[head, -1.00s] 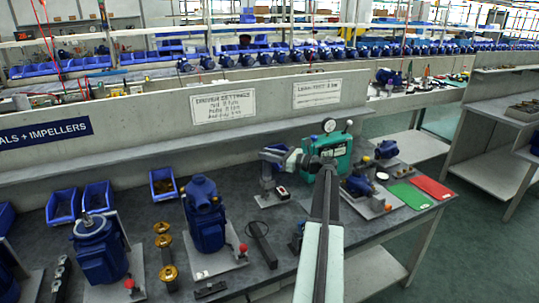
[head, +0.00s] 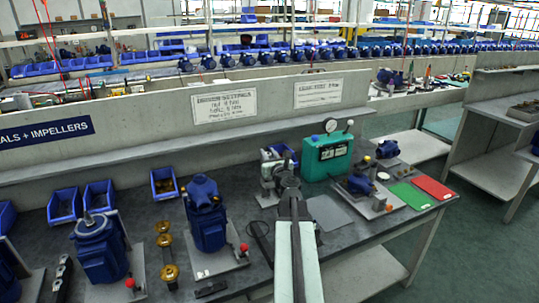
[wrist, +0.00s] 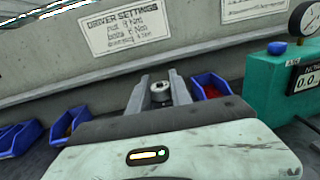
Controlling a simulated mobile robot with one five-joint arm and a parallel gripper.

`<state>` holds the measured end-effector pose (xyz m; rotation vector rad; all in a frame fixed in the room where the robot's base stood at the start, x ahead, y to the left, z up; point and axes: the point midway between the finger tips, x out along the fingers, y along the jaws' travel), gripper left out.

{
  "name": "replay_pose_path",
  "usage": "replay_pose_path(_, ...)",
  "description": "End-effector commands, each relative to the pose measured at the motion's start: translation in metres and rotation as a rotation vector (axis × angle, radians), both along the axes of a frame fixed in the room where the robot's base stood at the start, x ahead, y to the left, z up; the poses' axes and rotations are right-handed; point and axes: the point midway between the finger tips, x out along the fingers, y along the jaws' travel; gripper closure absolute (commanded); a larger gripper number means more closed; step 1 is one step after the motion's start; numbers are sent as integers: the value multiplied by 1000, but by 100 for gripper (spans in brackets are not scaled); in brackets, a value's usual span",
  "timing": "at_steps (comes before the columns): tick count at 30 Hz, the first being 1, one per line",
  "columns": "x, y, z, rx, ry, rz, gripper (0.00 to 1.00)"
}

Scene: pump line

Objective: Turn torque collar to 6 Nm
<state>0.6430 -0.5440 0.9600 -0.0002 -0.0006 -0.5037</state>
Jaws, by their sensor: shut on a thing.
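A driver settings sign (head: 224,106) hangs on the back wall, and it also shows in the wrist view (wrist: 126,27); its small lines are hard to read. My gripper (wrist: 160,90) reaches toward the wall side of the bench. Its two grey fingers stand either side of a small round grey part, apparently the torque collar (wrist: 161,87), and are shut on it. In the head view my gripper (head: 279,165) is at a grey upright tool stand (head: 267,172), partly hidden by my arm. The collar's scale marks cannot be read.
A green tester (head: 327,155) with a dial stands close on the right; its gauge (wrist: 303,18) shows in the wrist view. Blue bins (wrist: 209,84) lie behind. A blue pump (head: 207,215) stands left. A grey mat (head: 328,211) lies bare to the right.

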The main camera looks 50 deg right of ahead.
Motion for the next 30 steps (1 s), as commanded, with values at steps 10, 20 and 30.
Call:
replay_pose_path(10,0,0,0,-1,0,-125,100)
replay_pose_path(20,0,-1,0,-1,0,-146,100)
replay_pose_path(30,-1,-1,0,-1,0,-145,53)
